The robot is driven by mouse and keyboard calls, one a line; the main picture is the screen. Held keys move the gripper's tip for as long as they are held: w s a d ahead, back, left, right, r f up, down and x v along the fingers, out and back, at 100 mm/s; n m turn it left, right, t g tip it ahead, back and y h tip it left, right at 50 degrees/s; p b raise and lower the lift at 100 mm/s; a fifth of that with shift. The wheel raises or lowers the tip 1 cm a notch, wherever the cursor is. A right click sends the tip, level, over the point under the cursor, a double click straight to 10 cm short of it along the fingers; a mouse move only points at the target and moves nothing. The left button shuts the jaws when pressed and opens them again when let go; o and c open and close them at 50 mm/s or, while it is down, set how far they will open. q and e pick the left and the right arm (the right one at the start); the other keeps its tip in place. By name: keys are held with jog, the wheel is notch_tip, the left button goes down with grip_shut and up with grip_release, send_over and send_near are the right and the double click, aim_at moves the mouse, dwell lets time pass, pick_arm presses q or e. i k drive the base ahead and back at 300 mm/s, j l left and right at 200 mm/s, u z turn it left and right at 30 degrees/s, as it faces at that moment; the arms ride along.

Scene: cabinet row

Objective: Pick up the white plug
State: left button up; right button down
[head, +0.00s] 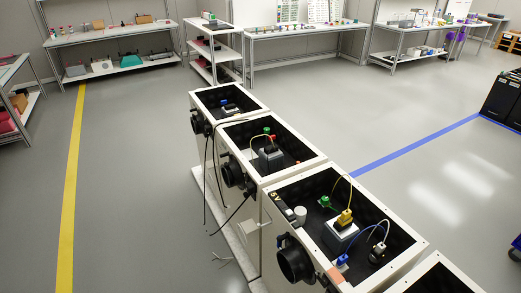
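A small whitish plug (379,249) with a pale cable looping up from it is at the right side inside the nearest fully visible open cabinet (391,222). It looks upright, but it is too small to tell whether it is seated in a socket. A blue plug (342,260) with a blue cable is to its left. A yellow plug (346,217) sits on a white box (340,235), and a green connector (325,202) lies behind it. A short white cylinder (300,213) stands at the cabinet's left side. Neither of my grippers is in view.
More open cabinets run back in a row, including a middle one (296,165) and a far one (244,95). Black round ports (295,262) stick out on their left sides, with black cables (207,180) hanging. Grey floor (130,180) is clear on the left.

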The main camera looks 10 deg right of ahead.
aim_at(380, 249)
jog(key=k+z, duration=0.2)
jog(key=z, duration=1.15)
jog(key=i+j+u, duration=0.1)
jog(key=j, duration=0.35)
jog(key=i+j+u, duration=0.15)
jog(key=j, duration=0.35)
